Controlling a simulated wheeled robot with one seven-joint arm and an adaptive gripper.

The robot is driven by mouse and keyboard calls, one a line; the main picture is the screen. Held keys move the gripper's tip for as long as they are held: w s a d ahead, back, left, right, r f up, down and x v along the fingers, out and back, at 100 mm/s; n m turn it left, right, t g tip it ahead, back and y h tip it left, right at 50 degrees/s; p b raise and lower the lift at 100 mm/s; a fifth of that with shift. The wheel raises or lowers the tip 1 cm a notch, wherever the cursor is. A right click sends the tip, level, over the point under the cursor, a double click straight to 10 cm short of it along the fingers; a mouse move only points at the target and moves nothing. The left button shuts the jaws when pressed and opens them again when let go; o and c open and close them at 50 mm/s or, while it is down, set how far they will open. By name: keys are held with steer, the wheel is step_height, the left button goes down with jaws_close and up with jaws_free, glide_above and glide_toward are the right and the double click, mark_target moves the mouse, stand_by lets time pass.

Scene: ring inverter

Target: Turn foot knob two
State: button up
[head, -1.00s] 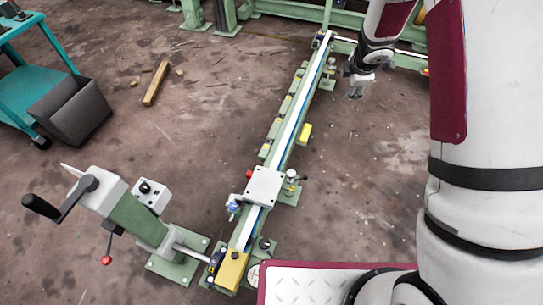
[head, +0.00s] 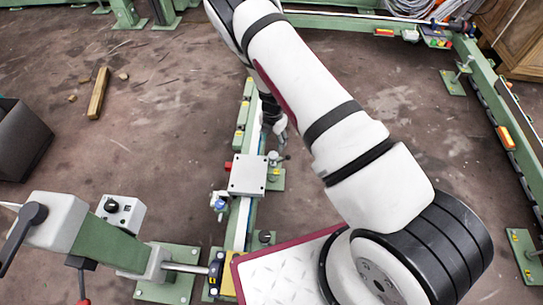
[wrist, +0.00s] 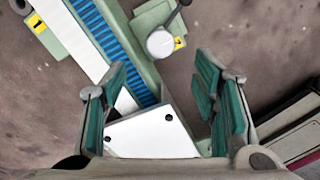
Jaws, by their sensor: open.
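A foot with a round light-grey knob (head: 273,157) stands on the right side of the long green rail (head: 244,215), beside the white square plate (head: 248,175). In the wrist view the knob (wrist: 160,43) shows from above with a yellow label (wrist: 180,43) next to it; I cannot read its number surely. My gripper (head: 279,133) is over the rail, just beyond the knob in the head view. In the wrist view its two green-padded fingers (wrist: 165,92) are wide apart and empty. The knob lies ahead of the fingertips, with no visible contact.
The white plate (wrist: 150,135) lies below the open fingers. A crank unit with a grey box (head: 120,212) stands at lower left. Another yellow-labelled part (wrist: 36,23) is left of the rail. Another green rail (head: 497,110) runs along the right.

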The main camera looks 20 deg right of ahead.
mark_target(273, 155)
step_height(273, 155, down, 9)
steer(key=b, duration=0.3)
steer(key=shift+r+b, duration=0.1)
steer(key=shift+b, duration=0.2)
steer(key=shift+c, duration=0.3)
steer(key=c, duration=1.1)
